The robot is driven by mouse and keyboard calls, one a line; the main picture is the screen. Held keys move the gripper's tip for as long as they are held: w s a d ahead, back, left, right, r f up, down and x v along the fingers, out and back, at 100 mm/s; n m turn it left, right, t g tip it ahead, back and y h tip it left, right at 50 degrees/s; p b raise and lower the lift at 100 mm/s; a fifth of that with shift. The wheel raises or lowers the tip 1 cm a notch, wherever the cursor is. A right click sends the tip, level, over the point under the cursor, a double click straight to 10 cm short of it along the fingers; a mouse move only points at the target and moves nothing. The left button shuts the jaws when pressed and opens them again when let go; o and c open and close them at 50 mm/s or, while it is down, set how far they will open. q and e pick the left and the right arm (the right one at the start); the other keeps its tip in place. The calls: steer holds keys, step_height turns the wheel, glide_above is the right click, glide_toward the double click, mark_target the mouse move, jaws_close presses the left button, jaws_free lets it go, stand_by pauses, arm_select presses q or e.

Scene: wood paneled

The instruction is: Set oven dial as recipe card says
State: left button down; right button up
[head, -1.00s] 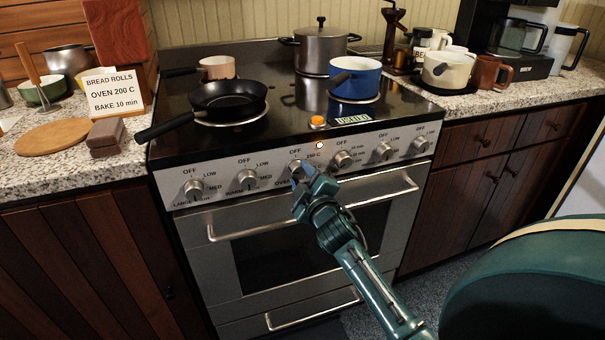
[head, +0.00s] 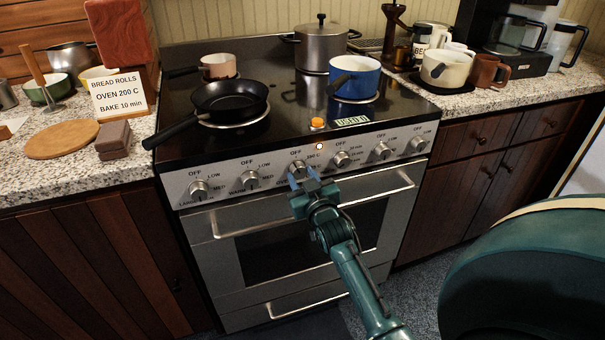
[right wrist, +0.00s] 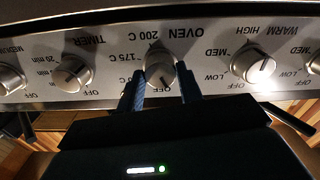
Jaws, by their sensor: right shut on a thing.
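The recipe card (head: 118,92) stands on the left counter and reads "BREAD ROLLS, OVEN 200 C, BAKE 10 min". The oven dial (right wrist: 160,70) is a silver knob on the stove's front panel, third from the left in the head view. My right gripper (head: 302,181) is shut on it, with one blue finger on each side in the right wrist view (right wrist: 162,88). There, labels "200 C", "175 C" and "OFF" show upside down around the dial. I cannot clearly tell where its pointer stands. My left gripper is not in view.
A timer knob (right wrist: 73,75) and a burner knob (right wrist: 253,66) flank the dial closely. The oven door handle (head: 300,204) runs below. A black pan (head: 229,99) and blue pot (head: 354,80) stand on the stove.

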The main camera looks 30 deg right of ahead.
steer(key=shift+m, duration=0.5)
steer(key=o, duration=1)
steer(key=shift+s, duration=0.1)
